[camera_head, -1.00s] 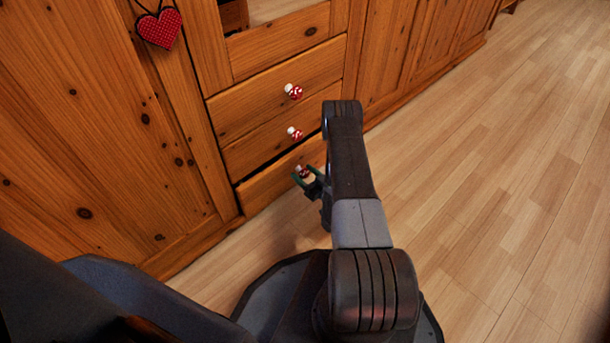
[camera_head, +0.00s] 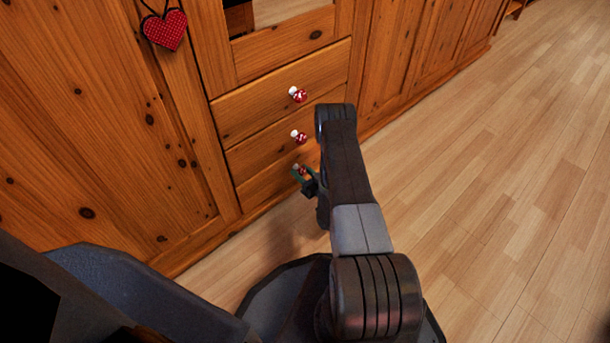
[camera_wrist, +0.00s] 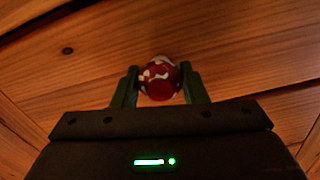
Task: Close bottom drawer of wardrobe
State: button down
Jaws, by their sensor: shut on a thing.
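The wooden wardrobe (camera_head: 120,110) has a column of drawers with red-and-white knobs. Its bottom drawer (camera_head: 262,190) looks about flush with the front around it, with no clear dark gap above it. My gripper (camera_head: 301,173) is at this drawer's front, shut on its knob. In the wrist view the red-and-white knob (camera_wrist: 160,79) sits between the two green fingers of my gripper (camera_wrist: 161,86), with the drawer's wood behind it. My arm hides the right part of the bottom drawer in the head view.
Two drawers with knobs, the upper (camera_head: 298,95) and the middle (camera_head: 299,136), are above and look shut. A red heart ornament (camera_head: 165,30) hangs on the left door. The wooden floor (camera_head: 480,190) to the right is clear.

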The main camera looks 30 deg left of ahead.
jog(key=shift+w+a+r, duration=0.1)
jog(key=shift+a, duration=0.05)
jog(key=c, duration=0.9)
grip_release()
jog(key=shift+a, duration=0.1)
jog(key=shift+o, duration=0.2)
jog(key=p+v, duration=0.4)
jog(key=v, duration=1)
jog(key=shift+w+a, duration=0.1)
jog(key=shift+a, duration=0.1)
jog(key=b+x, duration=0.4)
jog(key=x, duration=0.9)
jog(key=shift+w+a, duration=0.1)
jog(key=shift+a, duration=0.15)
jog(key=shift+v, duration=1.05)
